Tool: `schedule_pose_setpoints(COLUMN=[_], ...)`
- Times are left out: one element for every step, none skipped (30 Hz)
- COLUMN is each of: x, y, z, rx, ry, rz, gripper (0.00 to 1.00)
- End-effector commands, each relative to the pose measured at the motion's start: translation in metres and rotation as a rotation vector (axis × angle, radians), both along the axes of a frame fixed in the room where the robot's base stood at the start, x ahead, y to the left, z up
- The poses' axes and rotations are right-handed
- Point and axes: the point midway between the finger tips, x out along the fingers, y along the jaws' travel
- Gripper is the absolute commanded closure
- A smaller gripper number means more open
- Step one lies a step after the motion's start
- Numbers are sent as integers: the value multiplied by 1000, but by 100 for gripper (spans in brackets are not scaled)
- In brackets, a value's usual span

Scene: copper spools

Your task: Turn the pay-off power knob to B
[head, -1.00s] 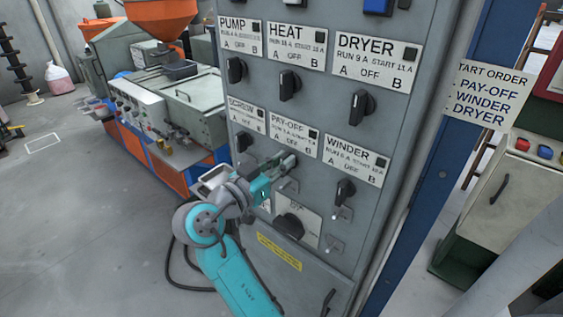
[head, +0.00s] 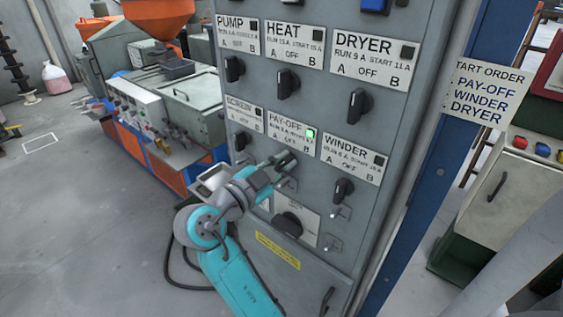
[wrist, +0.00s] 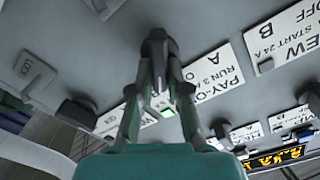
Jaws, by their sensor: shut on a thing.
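The pay-off label (head: 288,133) is on the grey cabinet front, in the lower row between the screw and winder labels. Its small lamp (head: 310,134) glows green, and it also shows in the wrist view (wrist: 168,112). My gripper (head: 285,158) is at the panel just below this label. In the wrist view its fingers (wrist: 158,75) are shut on the dark pay-off knob (wrist: 156,46), one on each side. In the head view my gripper mostly hides the knob, so I cannot read exactly where it points.
The winder knob (head: 343,190) is close at the right and the screw knob (head: 241,141) at the left. A large rotary switch (head: 288,225) is below my gripper. A start-order sign (head: 485,92) lists pay-off, winder, dryer. Open floor (head: 80,220) lies left.

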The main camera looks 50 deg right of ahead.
Motion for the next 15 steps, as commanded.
schedule_pose_setpoints(x=[0, -1, -1, -1, -1, -1, -2, -2, -2, -2, -2, -2, -2, -2, -2], y=[0, 0, 0, 0, 0, 0, 0, 0, 0, 0, 0, 0, 0, 0, 0], z=[-1, -1, -1, -1, -1, -1, -2, -2, -2, -2, -2, -2, -2, -2, -2], rx=[2, 2, 3, 4, 5, 5, 6, 6, 7, 7, 7, 7, 8, 8, 8], ry=[-28, -45, -68, -84, -99, -116, -128, -138, -152, -160, -167, -176, -181, -185, -189], rz=[1, 1, 1, 1, 0, 0, 0, 0, 0, 0, 0, 0, 0, 0, 0], gripper=[100, 100, 100, 100, 100, 100, 100, 100, 100, 100, 100, 100, 100, 100, 100])
